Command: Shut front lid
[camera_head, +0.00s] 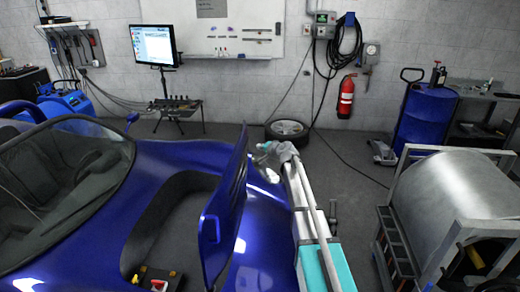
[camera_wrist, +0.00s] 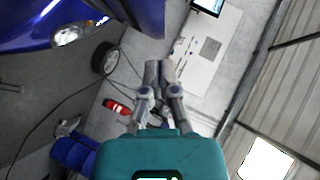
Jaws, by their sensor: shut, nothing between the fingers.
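The front lid (camera_head: 224,205) is a blue panel standing raised, nearly upright, on the blue car. The open front compartment (camera_head: 172,215) is dark and lies to its left. In the wrist view, a blue panel (camera_wrist: 143,16) at the top looks like part of the lid. My gripper (camera_head: 260,150) is just right of the lid's far upper end in the head view. Whether it touches the lid cannot be told. In the wrist view, my gripper (camera_wrist: 158,66) has its fingers together with nothing between them.
The car windshield (camera_head: 75,165) is at left. A large metal roller in a frame (camera_head: 460,205) stands at right. A loose wheel (camera_head: 287,131), a red fire extinguisher (camera_head: 346,97) and a blue barrel (camera_head: 426,118) are by the back wall. Grey floor between car and roller is mostly free.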

